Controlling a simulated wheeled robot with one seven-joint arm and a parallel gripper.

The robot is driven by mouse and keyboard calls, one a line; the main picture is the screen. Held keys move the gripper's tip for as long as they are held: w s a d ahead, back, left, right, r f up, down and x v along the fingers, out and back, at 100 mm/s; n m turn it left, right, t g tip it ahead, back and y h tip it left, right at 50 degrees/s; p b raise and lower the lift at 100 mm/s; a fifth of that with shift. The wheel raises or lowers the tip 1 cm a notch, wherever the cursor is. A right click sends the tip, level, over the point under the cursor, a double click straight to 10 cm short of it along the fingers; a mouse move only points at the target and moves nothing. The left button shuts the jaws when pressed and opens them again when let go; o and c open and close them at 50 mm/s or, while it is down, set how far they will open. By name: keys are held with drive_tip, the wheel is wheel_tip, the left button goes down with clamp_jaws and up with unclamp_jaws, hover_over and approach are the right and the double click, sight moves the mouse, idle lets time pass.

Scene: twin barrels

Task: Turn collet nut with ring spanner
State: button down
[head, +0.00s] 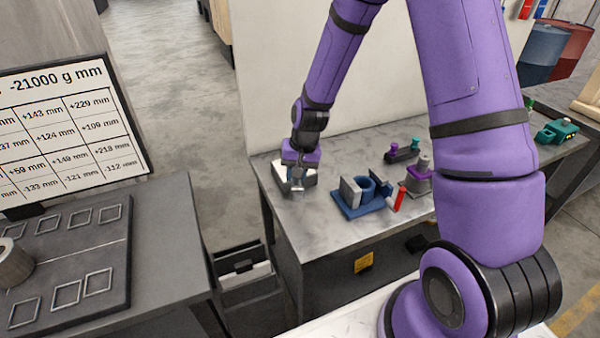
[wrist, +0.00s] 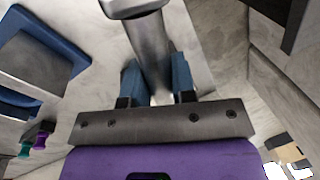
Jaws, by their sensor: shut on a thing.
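My gripper (head: 298,168) is low over the left end of the metal-topped bench. In the wrist view its two blue fingers (wrist: 155,82) are closed on a grey metal shaft, which looks like the handle of the ring spanner (wrist: 148,38). A rounded, wider end of it shows at the top edge of that view, partly cut off. A shiny silver block-like thing (head: 291,186) is just under my gripper in the head view, partly hidden by it. I cannot make out the collet nut for sure, nor whether the spanner is around it.
A blue fixture with grey blocks (head: 345,204) stands right of my gripper, with a red piece (head: 401,198) beside it. A dark rack with purple and teal knobs (head: 403,155) is behind. A wall panel (head: 285,95) backs the bench (head: 320,232). A number board (head: 60,130) stands left.

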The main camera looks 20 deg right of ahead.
drive_tip(key=shift+w+a, duration=0.1)
drive_tip(key=shift+a, duration=0.1)
drive_tip(key=shift+w+a+m, duration=0.25)
drive_tip(key=shift+a+m, duration=0.2)
drive_tip(key=shift+m, duration=0.1)
drive_tip(key=shift+w+a+m, duration=0.2)
drive_tip(key=shift+a+m, duration=0.2)
drive_tip(key=shift+m, duration=0.15)
drive_tip(key=shift+w+a+m+t, duration=0.3)
drive_tip(key=shift+w+a+m, duration=0.3)
drive_tip(key=shift+a+m, duration=0.35)
drive_tip(key=shift+w+a+m, duration=0.65)
drive_tip(key=shift+w+m, duration=0.1)
drive_tip(key=shift+m, duration=0.3)
